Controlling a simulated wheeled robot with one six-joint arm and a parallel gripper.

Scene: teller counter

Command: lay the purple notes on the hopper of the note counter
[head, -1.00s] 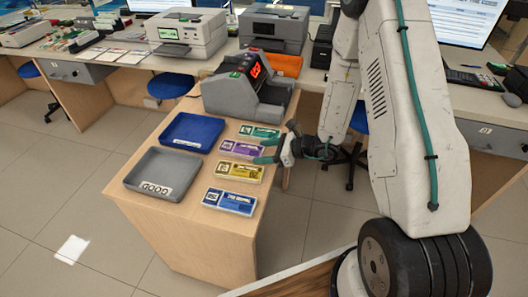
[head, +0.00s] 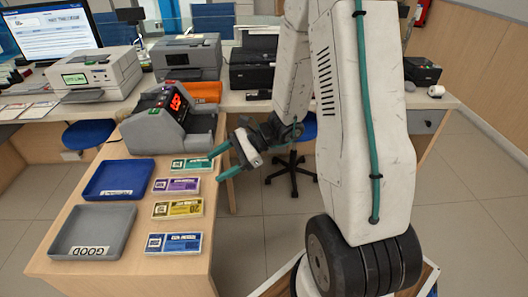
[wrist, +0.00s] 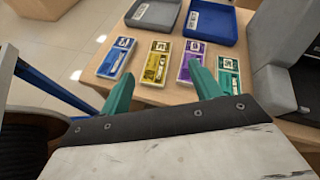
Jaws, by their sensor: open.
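The purple notes (head: 176,185) lie flat on the wooden counter, between the green notes (head: 192,165) and the yellow notes (head: 178,208). The grey note counter (head: 170,118), with a lit red display, stands behind them. My gripper (head: 223,165) is open and empty, above and to the right of the notes. In the wrist view my two green fingers are spread, and the purple notes (wrist: 190,60) show just beyond the right finger, which covers their near end. The note counter (wrist: 285,60) is partly cut off at the right there.
A blue tray (head: 119,195) and a grey tray (head: 72,248) marked GOOD sit at the left of the counter. Blue notes (head: 173,243) lie at the near end. Printers (head: 188,57) and a monitor (head: 45,32) stand on the desk behind.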

